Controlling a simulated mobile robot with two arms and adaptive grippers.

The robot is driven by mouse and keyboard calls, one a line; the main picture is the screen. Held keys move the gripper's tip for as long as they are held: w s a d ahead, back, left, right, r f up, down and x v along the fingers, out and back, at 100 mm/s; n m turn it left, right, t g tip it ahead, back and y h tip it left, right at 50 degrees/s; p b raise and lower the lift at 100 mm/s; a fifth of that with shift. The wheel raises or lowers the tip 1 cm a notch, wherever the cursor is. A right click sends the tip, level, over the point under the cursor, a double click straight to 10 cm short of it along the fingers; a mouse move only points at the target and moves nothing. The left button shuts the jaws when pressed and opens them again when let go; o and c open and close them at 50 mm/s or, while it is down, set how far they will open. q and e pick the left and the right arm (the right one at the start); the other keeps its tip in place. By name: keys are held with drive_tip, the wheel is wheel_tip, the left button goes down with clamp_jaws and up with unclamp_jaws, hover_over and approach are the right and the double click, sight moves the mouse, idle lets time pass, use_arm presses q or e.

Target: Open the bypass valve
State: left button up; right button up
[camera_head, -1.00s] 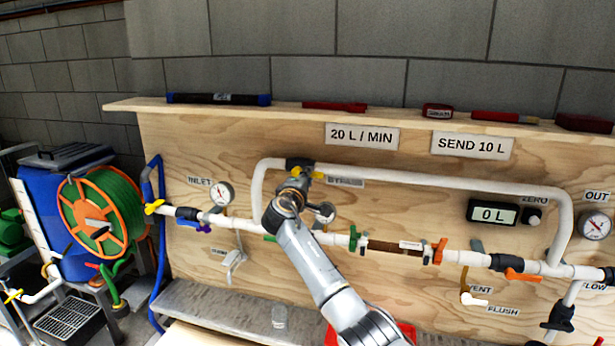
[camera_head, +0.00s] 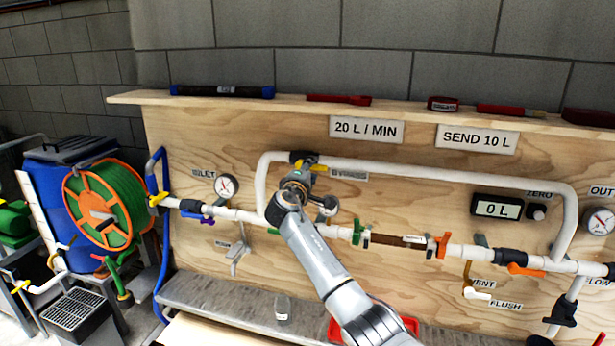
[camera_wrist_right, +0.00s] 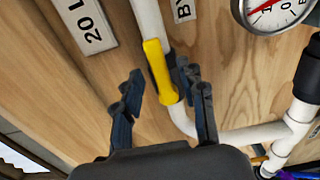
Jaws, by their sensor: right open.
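The bypass valve's yellow handle (camera_head: 319,168) is on the upper left of the white bypass pipe (camera_head: 430,174), beside the partly covered BYPASS label (camera_head: 350,174). In the right wrist view the handle (camera_wrist_right: 159,72) lies along the pipe. My right gripper (camera_head: 305,180) is at the valve and hides part of it. In the wrist view its two dark fingers (camera_wrist_right: 163,88) are open, one on each side of the handle in the picture. I cannot tell whether they touch it. My left gripper is not in view.
A round gauge (camera_wrist_right: 272,10) is close to the right finger in the wrist view. The lower pipe line carries a purple handle (camera_head: 207,220), green and orange clamps, and an orange handle (camera_head: 525,270). A shelf (camera_head: 400,110) with tools runs above the board. A hose reel (camera_head: 105,205) stands left.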

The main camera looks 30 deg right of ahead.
drive_tip(key=v, duration=1.1)
drive_tip(key=shift+s+a, duration=0.25)
drive_tip(key=shift+a, duration=0.05)
drive_tip(key=s+a+f+n+g+y+b, duration=0.1)
drive_tip(key=s+a+f+y, duration=0.15)
drive_tip(key=f, duration=1.15)
drive_tip(key=s+a+f+g+y+b, duration=0.1)
drive_tip(key=a+f+y, duration=0.15)
drive_tip(key=f, duration=1.25)
drive_tip(key=s+a+f+n+g+y+b, duration=0.1)
drive_tip(key=s+f+y, duration=0.15)
drive_tip(key=f, duration=1.15)
drive_tip(key=s+a+f+m+g+y+b, duration=0.1)
drive_tip(key=s+a+f+g+y, duration=0.15)
drive_tip(key=s+f, duration=1.05)
drive_tip(key=s+a+f+m+g+y+b, duration=0.2)
drive_tip(key=s+a+f, duration=0.1)
drive_tip(key=s+f, duration=1.05)
drive_tip(key=s+a+f+m+g, duration=0.1)
drive_tip(key=s+f, duration=0.3)
drive_tip(key=s, duration=0.5)
drive_tip(key=s+a+f+m+g+y+b, duration=0.1)
drive_tip(key=s+f, duration=0.3)
drive_tip(key=s, duration=0.5)
drive_tip(key=s+a+f+m+g, duration=0.1)
drive_tip(key=s+f, duration=0.4)
drive_tip(key=s, duration=0.5)
drive_tip(key=shift+a+m+y+b, duration=0.35)
drive_tip(key=shift+m+y, duration=0.05)
drive_tip(key=shift+m, duration=0.5)
